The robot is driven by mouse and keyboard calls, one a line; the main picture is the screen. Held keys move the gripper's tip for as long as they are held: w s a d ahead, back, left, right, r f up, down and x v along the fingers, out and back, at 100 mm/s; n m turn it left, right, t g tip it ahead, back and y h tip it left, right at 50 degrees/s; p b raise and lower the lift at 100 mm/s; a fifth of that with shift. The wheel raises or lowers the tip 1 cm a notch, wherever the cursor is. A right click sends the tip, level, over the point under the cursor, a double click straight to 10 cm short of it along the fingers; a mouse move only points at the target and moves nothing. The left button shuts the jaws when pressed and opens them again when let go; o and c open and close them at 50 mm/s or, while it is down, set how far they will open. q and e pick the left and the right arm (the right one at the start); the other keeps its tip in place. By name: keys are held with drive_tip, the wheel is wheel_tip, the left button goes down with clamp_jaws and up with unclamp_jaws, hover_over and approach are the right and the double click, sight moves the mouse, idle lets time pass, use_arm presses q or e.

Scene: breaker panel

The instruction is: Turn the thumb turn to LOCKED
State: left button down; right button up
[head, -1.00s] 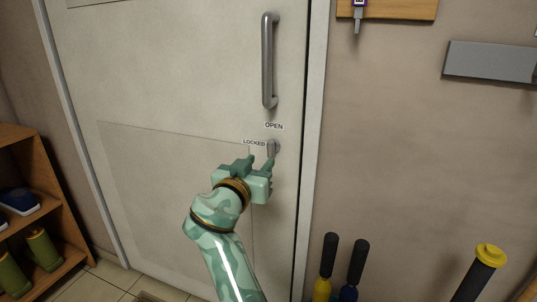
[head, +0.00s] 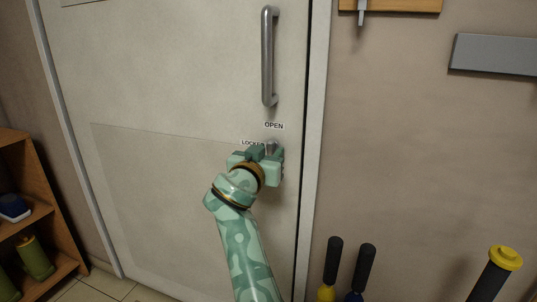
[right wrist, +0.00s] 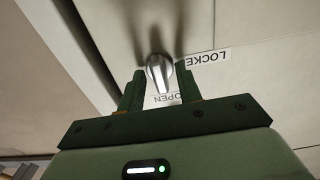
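The thumb turn (head: 271,148) is a small silver knob on the pale door, below the OPEN label (head: 274,126). In the head view my right gripper (head: 263,153) covers most of it and part of the LOCKED label (head: 250,143). In the right wrist view the thumb turn (right wrist: 160,74) sits between the two fingers of my right gripper (right wrist: 159,86), with its lever pointing toward the OPEN label (right wrist: 165,98). The fingers stand apart, one on each side, with narrow gaps visible. The LOCKED label (right wrist: 208,58) is to the right there, partly cut off. My left gripper is out of view.
A vertical bar handle (head: 268,57) is on the door above the thumb turn. The door frame (head: 312,150) runs close on the right. A wooden shelf (head: 45,215) stands at the left. Dark-handled tools (head: 334,262) and a yellow-capped post (head: 506,258) are at the lower right.

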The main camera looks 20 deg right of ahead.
clamp_jaws()
drive_tip(key=shift+r+n+p, duration=0.25)
drive_tip(key=shift+n+p, duration=0.3)
drive_tip(key=shift+n, duration=0.05)
drive_tip(key=shift+n+p, duration=0.4)
drive_tip(key=shift+n, duration=0.4)
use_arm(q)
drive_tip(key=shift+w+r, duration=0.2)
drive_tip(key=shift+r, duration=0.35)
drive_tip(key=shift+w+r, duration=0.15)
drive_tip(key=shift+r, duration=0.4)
use_arm(e)
drive_tip(key=shift+f+n, duration=0.25)
drive_tip(key=shift+n, duration=0.05)
